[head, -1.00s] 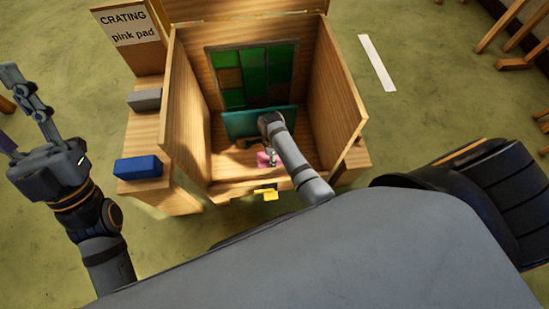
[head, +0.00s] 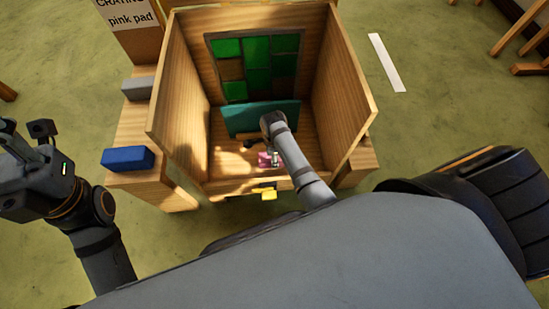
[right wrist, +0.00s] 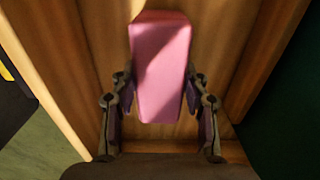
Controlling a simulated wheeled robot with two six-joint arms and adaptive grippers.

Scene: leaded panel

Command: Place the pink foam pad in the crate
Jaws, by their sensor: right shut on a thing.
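The pink foam pad (head: 265,158) is inside the wooden crate (head: 343,90), low and near its front wall. In the right wrist view the pad (right wrist: 160,60) is an upright pink block between the two fingers of my right gripper (right wrist: 160,110), which is shut on it. Bare wood shows around it; I cannot tell whether it touches the floor. In the head view my right arm reaches over the crate's front and partly hides the gripper. My left gripper (head: 24,142) is outside the crate at the far left, fingers apart and empty.
A green leaded panel (head: 256,62) stands against the crate's back wall, with a teal board (head: 245,118) before it. A blue block (head: 127,158) and a grey block (head: 138,88) sit on the left ledge. A yellow latch (head: 268,195) is on the front.

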